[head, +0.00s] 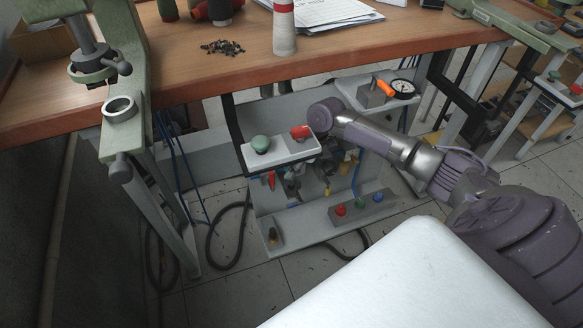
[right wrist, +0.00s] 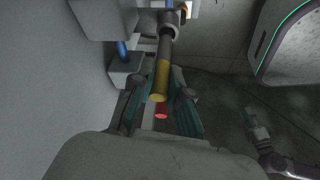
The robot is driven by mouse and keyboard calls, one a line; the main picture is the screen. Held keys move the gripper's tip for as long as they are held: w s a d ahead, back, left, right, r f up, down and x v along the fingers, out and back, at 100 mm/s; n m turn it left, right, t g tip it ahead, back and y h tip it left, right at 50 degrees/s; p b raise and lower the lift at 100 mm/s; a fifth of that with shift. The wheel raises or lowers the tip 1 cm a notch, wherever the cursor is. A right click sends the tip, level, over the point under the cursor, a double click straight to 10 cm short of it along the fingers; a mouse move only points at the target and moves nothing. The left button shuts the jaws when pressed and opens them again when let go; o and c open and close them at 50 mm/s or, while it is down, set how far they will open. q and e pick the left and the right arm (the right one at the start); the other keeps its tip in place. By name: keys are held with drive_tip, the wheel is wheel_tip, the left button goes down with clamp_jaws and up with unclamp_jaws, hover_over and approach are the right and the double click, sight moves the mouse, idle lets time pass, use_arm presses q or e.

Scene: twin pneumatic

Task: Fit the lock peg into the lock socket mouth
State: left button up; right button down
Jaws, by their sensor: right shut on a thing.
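My right gripper (right wrist: 159,110) has its two fingers on either side of a grey rod with a yellow end (right wrist: 160,80) and is shut on it. I cannot tell whether this rod is the lock peg, or whether it is free of the fixture. A red round end (right wrist: 161,112) shows just beyond it between the fingers. In the head view my right gripper (head: 326,174) is small and partly hidden, low behind the white shelf. I cannot make out the lock socket mouth for certain. In the right wrist view, what looks like my left gripper (right wrist: 255,122) is small and dark at the lower right.
The white shelf (head: 279,153) carries a green knob (head: 260,144) and a red cylinder (head: 300,132). Below is a grey base plate with a button box (head: 361,208). A gauge (head: 402,88) stands at the right. The wooden bench (head: 180,75) overhangs the fixture; black hoses lie on the floor.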

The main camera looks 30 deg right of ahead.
use_arm(q)
drive_tip(key=shift+s+f, duration=0.15)
drive_tip(key=shift+f, duration=0.25)
drive_tip(key=shift+r, duration=0.2)
use_arm(e)
drive_tip(key=shift+f, duration=0.2)
drive_tip(key=shift+f, duration=0.2)
use_arm(q)
drive_tip(key=shift+w+d+r, duration=0.1)
drive_tip(key=shift+w+r, duration=0.3)
drive_tip(key=shift+r, duration=0.15)
use_arm(e)
drive_tip(key=shift+f, duration=0.1)
use_arm(q)
drive_tip(key=shift+s+r, duration=0.1)
drive_tip(key=shift+s, duration=0.05)
use_arm(e)
drive_tip(key=shift+f, duration=0.15)
use_arm(q)
drive_tip(key=shift+r, duration=0.1)
use_arm(e)
drive_tip(key=shift+f+b, duration=0.4)
use_arm(q)
drive_tip(key=shift+w+r, duration=0.2)
drive_tip(key=shift+r, duration=0.45)
use_arm(e)
drive_tip(key=shift+f, duration=0.1)
